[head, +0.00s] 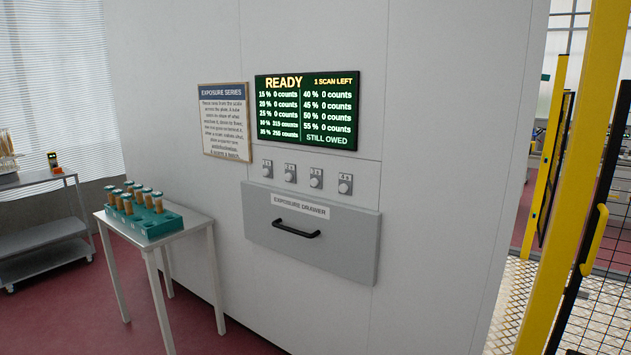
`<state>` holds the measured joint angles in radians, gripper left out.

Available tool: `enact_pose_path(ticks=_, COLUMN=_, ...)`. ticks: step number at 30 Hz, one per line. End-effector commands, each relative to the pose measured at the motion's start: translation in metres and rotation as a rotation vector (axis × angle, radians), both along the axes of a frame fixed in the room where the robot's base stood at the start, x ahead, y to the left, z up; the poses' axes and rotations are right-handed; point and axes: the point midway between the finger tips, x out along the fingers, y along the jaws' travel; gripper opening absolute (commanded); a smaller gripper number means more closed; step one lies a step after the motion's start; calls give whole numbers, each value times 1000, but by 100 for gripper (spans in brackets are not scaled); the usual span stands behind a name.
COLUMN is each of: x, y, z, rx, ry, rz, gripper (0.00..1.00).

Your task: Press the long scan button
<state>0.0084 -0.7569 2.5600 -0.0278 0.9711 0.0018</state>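A row of several round pale buttons on small grey plates sits on the white wall, below the screen and above the drawer. Each plate has a small label above its button. The rightmost button (344,188) has a label that looks like "4 s"; the labels of the leftmost button (267,171) and the others are too small to read surely. The green screen (306,108) reads "READY", "1 SCAN LEFT" and "STILL OWED", with counts listed by percent. The grey exposure drawer (340,248) with a black handle appears shut. My gripper is not in view.
A small white table (178,244) at left holds a teal rack (150,232) of several tubes. A grey cart (45,232) stands farther left. A yellow post and mesh fence (570,180) are at right. Red floor shows between table and cart.

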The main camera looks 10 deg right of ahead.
Motion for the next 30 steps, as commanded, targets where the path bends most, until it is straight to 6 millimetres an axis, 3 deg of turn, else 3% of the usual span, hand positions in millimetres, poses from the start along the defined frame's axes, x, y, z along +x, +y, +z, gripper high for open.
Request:
enact_pose_path(ticks=12, x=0, y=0, z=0, rx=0, ry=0, rz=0, gripper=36)
enact_pose_path(ticks=13, x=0, y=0, z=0, rx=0, ry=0, rz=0, gripper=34)
enact_pose_path(ticks=18, x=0, y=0, z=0, rx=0, ry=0, rz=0, gripper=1)
enact_pose_path(ticks=30, x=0, y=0, z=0, rx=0, ry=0, rz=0, gripper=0)
